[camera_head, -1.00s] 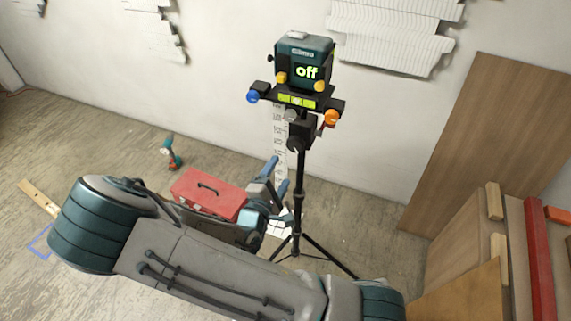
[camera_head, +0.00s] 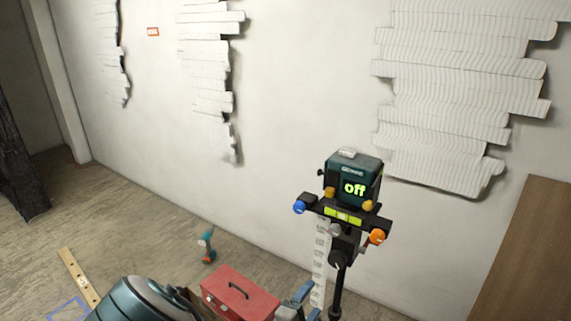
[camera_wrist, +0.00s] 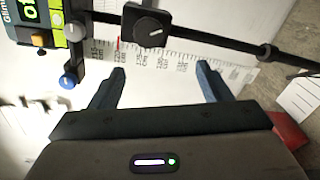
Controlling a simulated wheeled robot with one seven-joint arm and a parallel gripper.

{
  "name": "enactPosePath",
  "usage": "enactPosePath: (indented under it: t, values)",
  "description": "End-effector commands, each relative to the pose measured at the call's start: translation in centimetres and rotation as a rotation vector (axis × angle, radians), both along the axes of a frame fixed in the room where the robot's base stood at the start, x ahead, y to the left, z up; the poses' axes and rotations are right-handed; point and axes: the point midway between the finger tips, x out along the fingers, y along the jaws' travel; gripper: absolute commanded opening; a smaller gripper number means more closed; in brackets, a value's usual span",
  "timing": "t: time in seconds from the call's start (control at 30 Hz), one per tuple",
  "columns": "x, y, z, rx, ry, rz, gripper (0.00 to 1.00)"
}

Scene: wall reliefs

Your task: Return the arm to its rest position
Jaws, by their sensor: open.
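My arm (camera_head: 140,300) shows at the bottom of the head view, cut off by the lower edge and folded low. My gripper (camera_wrist: 160,85) is open in the wrist view, with its two blue-grey fingers apart and nothing between them. In the head view only part of my gripper (camera_head: 298,302) shows, at the bottom edge beside the red toolbox. A tripod device (camera_head: 352,182) with an "off" display stands just right of my gripper. Its black pole (camera_wrist: 235,38) crosses the wrist view beyond the fingertips, near a white measuring scale (camera_wrist: 165,55).
The red toolbox (camera_head: 238,296) is close to my gripper. A drill (camera_head: 207,246) stands on the floor, with a wooden level (camera_head: 79,276) at left. A brown board (camera_head: 525,255) leans at right. White reliefs (camera_head: 455,95) cover the wall. Floor at left is open.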

Motion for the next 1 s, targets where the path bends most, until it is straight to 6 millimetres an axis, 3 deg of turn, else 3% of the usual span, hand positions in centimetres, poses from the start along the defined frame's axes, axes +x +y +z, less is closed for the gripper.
enactPosePath:
  t: [0.23, 0.47, 0.73, 1.0]
  values:
    - [1.2, 0.8, -2.8, 0.527, 0.148, -0.061, 0.71]
    - [1.4, 3.2, -2.0, 1.010, 0.269, -0.127, 0.71]
    - [0.1, 4.6, 3.4, 1.429, 0.390, -0.208, 0.71]
    - [-3.7, 2.6, 10.1, 1.646, 0.477, -0.321, 0.71]
